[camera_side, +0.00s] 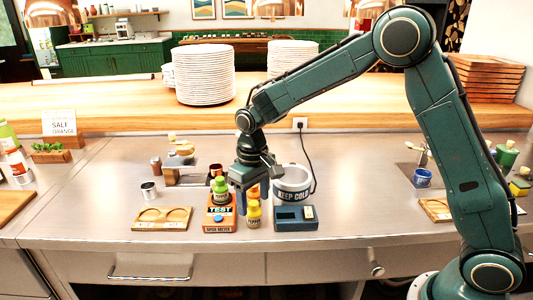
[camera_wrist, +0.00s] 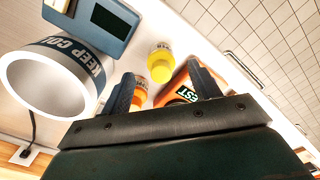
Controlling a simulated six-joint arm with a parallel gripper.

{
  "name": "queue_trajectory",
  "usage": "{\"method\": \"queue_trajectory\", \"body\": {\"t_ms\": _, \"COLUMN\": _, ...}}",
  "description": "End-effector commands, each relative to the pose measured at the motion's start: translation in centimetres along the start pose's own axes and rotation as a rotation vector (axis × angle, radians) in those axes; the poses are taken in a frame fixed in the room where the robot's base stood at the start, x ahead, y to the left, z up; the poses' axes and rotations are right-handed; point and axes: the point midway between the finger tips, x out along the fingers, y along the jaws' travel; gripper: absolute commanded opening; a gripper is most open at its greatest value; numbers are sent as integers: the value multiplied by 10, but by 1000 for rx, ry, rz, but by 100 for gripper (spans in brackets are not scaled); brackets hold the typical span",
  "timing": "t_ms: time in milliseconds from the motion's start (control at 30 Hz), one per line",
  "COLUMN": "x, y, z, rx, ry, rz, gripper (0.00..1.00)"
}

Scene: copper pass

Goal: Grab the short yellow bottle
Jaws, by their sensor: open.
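In the wrist view the yellow bottle (camera_wrist: 160,66) shows beyond the fingers, near the middle of the gap. My gripper (camera_side: 250,204) is open and low, pointing down close behind the bottle. In the wrist view its two fingers (camera_wrist: 160,72) stand apart with nothing clasped. An orange bottle (camera_wrist: 140,92) shows nearer, beside the left finger. In the side view my gripper partly hides this orange bottle.
Right of my gripper are the white KEEP COLD tub (camera_side: 293,184) and a blue device (camera_side: 295,218). A wooden tray (camera_side: 162,218) lies left. The counter in front is narrow but clear.

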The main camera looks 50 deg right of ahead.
Motion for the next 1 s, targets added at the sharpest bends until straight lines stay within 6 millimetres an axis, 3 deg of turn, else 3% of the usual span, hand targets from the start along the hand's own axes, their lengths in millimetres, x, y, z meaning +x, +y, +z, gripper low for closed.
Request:
{"method": "queue_trajectory", "body": {"t_ms": 167, "x": 6, "y": 0, "z": 0, "rx": 0, "ry": -3, "rz": 0, "gripper": 61}}
{"method": "queue_trajectory", "body": {"t_ms": 600, "x": 50, "y": -2, "z": 0, "rx": 0, "ry": -2, "rz": 0, "gripper": 61}}
{"method": "queue_trajectory", "body": {"t_ms": 1000, "x": 52, "y": -2, "z": 0, "rx": 0, "ry": 0, "rz": 0, "gripper": 61}}
